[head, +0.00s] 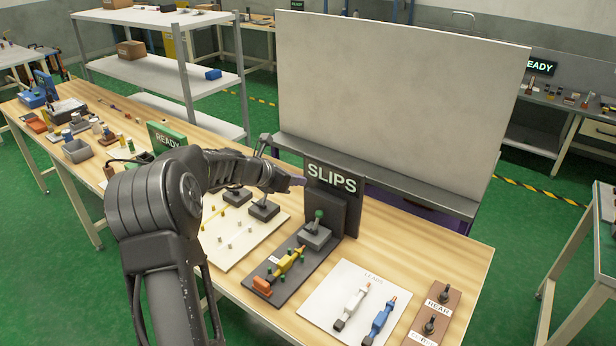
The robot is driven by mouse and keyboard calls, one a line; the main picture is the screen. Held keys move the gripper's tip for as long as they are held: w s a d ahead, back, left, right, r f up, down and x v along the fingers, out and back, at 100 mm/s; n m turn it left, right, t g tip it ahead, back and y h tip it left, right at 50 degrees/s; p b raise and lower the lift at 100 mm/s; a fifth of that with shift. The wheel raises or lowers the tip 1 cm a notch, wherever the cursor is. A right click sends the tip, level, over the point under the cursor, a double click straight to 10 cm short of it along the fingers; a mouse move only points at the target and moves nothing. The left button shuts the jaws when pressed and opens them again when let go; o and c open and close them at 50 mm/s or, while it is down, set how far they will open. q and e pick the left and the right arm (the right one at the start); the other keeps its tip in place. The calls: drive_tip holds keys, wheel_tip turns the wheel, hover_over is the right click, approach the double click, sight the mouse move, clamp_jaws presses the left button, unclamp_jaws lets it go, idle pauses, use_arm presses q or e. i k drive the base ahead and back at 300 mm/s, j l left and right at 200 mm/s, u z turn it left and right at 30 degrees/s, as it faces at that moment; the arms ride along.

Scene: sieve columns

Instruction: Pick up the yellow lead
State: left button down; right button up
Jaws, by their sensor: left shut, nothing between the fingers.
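The yellow lead (286,265) lies on a dark board (300,272) on the wooden bench, between small green pegs. An orange block (262,285) is at its near end and a grey block with a green-topped knob (316,236) at its far end. A white lead (351,308) and a blue lead (379,322) lie on a white mat (337,290) to the right. My left gripper (297,181) is shut and empty, above and beyond the yellow lead, in front of the SLIPS sign's left edge. My right gripper is out of view.
The SLIPS sign (331,178) stands on a dark upright behind the board. A large pale panel (390,110) rises behind it. A brown board (437,312) with two dark knobs is at the right. A cream pegged board (237,236) lies left, partly behind my arm.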

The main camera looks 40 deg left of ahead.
sight(284, 264)
drive_tip(key=k+j, duration=0.1)
drive_tip(key=k, duration=0.4)
drive_tip(key=k+j, duration=0.1)
drive_tip(key=k, duration=0.4)
